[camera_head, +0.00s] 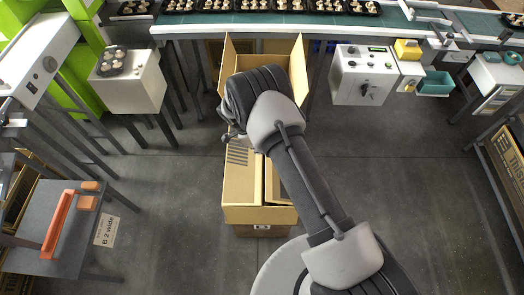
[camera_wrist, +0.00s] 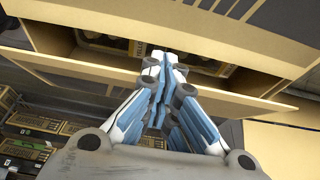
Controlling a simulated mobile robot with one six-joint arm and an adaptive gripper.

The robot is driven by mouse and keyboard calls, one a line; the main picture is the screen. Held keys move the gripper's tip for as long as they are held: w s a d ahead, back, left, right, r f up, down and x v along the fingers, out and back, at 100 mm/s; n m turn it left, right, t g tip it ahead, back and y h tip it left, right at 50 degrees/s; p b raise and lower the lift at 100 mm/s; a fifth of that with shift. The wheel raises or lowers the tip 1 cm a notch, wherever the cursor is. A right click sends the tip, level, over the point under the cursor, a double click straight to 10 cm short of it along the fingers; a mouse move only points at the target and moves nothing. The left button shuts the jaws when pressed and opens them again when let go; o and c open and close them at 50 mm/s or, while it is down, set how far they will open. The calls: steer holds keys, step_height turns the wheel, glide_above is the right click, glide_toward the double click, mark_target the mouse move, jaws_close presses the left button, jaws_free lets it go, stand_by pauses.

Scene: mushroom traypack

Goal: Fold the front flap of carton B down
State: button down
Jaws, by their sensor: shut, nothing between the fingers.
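A cardboard carton (camera_head: 243,200) stands on the floor in the middle of the head view, partly hidden by my arm. Its top is partly covered by flaps, with a gap along the right part. No letter B is readable on it. In the wrist view a long flap (camera_wrist: 90,78) stands out along a carton's opening, with a dark tray (camera_wrist: 100,42) inside. My gripper (camera_wrist: 163,58) is shut and empty, its fingertips overlapping the flap's middle in the picture; contact cannot be told. In the head view my gripper is mostly hidden behind the wrist.
An open, empty-looking carton (camera_head: 285,63) stands behind, under the conveyor (camera_head: 330,22) with mushroom trays. A control box (camera_head: 362,75) is right of it and a white stand (camera_head: 130,92) left. A sign reading B 2 wide (camera_head: 107,230) lies at left.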

steer(key=shift+a+f+h+b, duration=0.2)
steer(key=shift+f+h+b, duration=0.15)
steer(key=shift+b, duration=0.2)
steer(key=shift+r, duration=0.15)
